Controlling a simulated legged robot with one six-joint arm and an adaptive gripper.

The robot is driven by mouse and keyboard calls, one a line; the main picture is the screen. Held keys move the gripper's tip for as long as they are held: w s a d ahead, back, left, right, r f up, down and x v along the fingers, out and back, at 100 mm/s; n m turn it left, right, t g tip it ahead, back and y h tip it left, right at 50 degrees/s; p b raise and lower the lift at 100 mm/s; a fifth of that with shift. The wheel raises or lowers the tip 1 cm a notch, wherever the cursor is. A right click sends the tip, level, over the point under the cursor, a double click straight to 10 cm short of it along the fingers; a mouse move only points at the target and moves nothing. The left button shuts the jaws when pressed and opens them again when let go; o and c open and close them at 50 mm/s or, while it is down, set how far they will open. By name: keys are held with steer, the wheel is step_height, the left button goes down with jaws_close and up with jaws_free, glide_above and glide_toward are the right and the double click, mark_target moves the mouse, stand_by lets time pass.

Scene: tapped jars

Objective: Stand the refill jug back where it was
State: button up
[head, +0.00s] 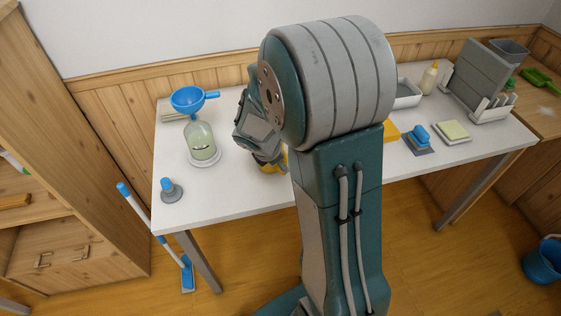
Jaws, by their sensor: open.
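I cannot make out a refill jug for certain; my arm covers the middle of the table. My gripper (268,160) is open and points down over the table, partly hidden by my arm. A yellow and dark piece (273,167) shows at its fingertips; I cannot tell whether it is part of a jug. Left of it, a clear jar (201,143) with pale green contents stands upright on a round white base.
The white table (233,196) is bare at its front left, apart from a blue-handled grey stamp-like tool (171,190). At right are a blue brush (420,134), a sponge (452,131), a pale bottle (429,78) and a grey rack (475,75). A shelf (75,150) stands left.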

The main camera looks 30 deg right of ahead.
steer(key=v, duration=0.7)
stand_by(1.5)
steer(key=v, duration=1.2)
steer(key=shift+a, duration=0.15)
steer(key=s+a+r+m+t+y, duration=0.1)
steer(key=s+a+m+t+y, duration=0.1)
steer(key=s+m, duration=0.5)
steer(key=s+a+r+m+t+y, duration=0.2)
steer(key=s+a+m+y, duration=0.1)
steer(key=s+m, duration=0.5)
steer(key=m, duration=0.2)
steer(key=shift+m, duration=0.3)
